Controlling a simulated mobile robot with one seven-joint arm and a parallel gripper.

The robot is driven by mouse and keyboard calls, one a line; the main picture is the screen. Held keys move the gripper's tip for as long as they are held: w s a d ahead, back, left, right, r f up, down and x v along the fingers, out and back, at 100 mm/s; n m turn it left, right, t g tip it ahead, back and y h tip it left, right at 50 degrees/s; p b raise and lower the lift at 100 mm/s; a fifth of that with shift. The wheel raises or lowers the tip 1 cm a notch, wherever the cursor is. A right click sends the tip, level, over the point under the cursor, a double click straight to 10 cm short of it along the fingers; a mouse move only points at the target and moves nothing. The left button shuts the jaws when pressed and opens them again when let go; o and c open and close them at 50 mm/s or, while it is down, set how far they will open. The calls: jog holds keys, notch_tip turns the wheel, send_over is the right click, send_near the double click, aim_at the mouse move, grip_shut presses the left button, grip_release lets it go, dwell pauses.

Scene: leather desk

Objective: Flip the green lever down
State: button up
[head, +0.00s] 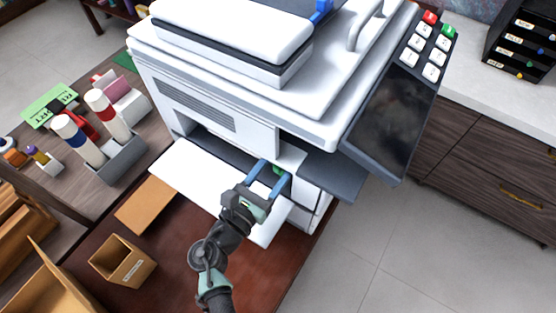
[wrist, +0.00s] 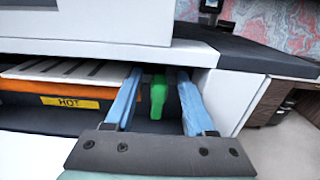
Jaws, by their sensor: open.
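The green lever (wrist: 158,96) stands inside the printer's opening, at its right end, in the wrist view. It appears to point up, with its lower end hanging lower between my fingers. My gripper (wrist: 157,80) is open, with one blue finger on each side of the lever. I cannot tell whether either finger touches it. In the head view my gripper (head: 272,173) reaches into the front opening of the white printer (head: 300,100). Only a small green bit of the lever (head: 278,170) shows there between the fingers.
An orange part with a yellow HOT label (wrist: 70,102) lies left of the fingers in the opening. A white panel (head: 190,175) is folded out in front. A dark screen (head: 392,120) juts out at right. A small open box (head: 122,262) stands on the desk at left.

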jog(key=shift+w+d, duration=0.15)
jog(key=shift+w, duration=0.05)
grip_shut()
dwell(1.4)
